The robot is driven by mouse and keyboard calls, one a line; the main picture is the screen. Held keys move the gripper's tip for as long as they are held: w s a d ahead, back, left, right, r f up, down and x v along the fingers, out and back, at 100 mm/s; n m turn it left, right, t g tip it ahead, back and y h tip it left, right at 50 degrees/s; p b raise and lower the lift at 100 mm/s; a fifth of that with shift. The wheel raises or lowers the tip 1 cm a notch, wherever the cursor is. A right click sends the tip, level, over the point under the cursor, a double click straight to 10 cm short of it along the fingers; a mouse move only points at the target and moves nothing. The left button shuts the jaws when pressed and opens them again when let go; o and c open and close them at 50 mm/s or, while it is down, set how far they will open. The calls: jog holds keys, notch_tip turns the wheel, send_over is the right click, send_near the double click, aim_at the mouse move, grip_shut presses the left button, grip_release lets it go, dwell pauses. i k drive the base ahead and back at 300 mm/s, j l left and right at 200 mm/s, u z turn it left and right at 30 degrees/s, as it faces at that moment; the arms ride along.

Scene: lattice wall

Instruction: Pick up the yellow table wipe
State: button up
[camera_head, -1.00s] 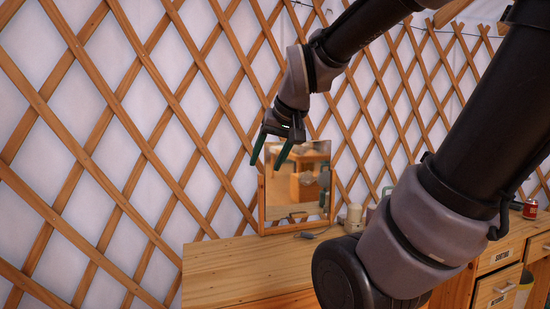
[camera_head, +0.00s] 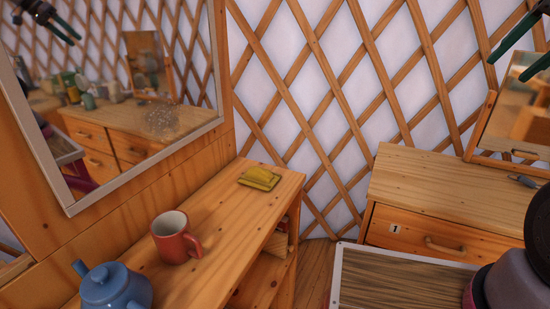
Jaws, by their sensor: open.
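The yellow table wipe (camera_head: 259,178) lies folded on the top of a wooden cabinet (camera_head: 228,212), near its far right corner. My gripper (camera_head: 518,55) is at the upper right edge of the head view, with its two dark green fingers spread apart and nothing between them. It is far to the right of the wipe and well apart from it. Part of my gripper and most of my arm are cut off by the frame edge.
A red mug (camera_head: 172,240) and a blue teapot (camera_head: 115,288) stand on the same cabinet, nearer than the wipe. A large framed mirror (camera_head: 150,110) rises at the left. A drawer cabinet (camera_head: 445,195) with a small mirror (camera_head: 515,125) stands right. Lattice wall lies behind.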

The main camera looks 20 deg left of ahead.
aim_at(257, 177)
jog(key=u, duration=1.2)
jog(key=i+l+z, duration=0.25)
jog(key=l, duration=0.15)
jog(key=k+l, duration=0.05)
jog(key=k, duration=0.05)
